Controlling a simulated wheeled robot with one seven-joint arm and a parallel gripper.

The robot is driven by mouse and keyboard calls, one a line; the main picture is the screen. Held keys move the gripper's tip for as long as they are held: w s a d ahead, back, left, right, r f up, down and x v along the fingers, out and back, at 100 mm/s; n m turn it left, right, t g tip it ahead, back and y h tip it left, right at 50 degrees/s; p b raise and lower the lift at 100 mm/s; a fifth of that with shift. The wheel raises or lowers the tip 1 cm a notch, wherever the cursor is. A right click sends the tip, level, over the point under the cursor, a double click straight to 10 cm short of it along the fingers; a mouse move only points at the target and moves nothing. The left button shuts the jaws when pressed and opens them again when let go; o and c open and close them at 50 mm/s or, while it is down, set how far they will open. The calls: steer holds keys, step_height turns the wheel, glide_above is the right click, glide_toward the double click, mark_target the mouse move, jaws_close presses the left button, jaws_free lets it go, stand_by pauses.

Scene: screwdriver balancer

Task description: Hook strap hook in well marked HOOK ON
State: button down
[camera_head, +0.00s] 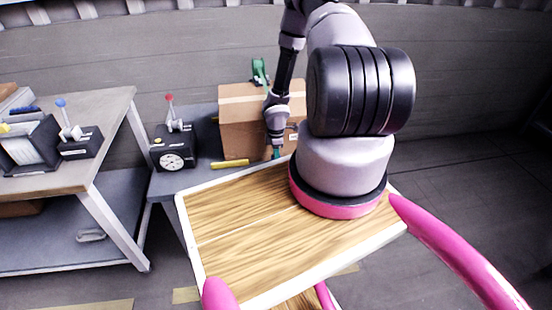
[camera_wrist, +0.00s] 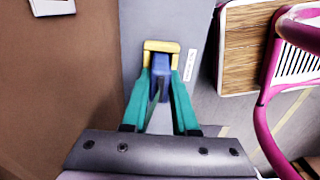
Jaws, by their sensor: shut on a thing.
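My gripper (camera_wrist: 160,82) has teal fingers and is shut on a blue piece (camera_wrist: 159,64), which appears to be the strap hook. A yellow bracket-shaped rim (camera_wrist: 161,46) is right at the fingertips, around the top of the blue piece. I cannot tell whether the blue piece is inside it or above it. A white label (camera_wrist: 190,65) lies just right of the fingertips; its text is too small to read. In the head view my gripper (camera_head: 273,152) points down in front of the cardboard box, and the blue piece cannot be made out.
A cardboard box (camera_head: 240,122) stands close beside my gripper. A yellow bar (camera_head: 230,163) lies left of it on the grey bench (camera_head: 196,177). A black box with a dial and red-knobbed lever (camera_head: 172,148) is further left. My wood-topped tray is in front.

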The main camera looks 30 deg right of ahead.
steer(key=c, duration=0.6)
jaws_free()
step_height(320, 180, up, 11)
steer(key=shift+f, duration=0.1)
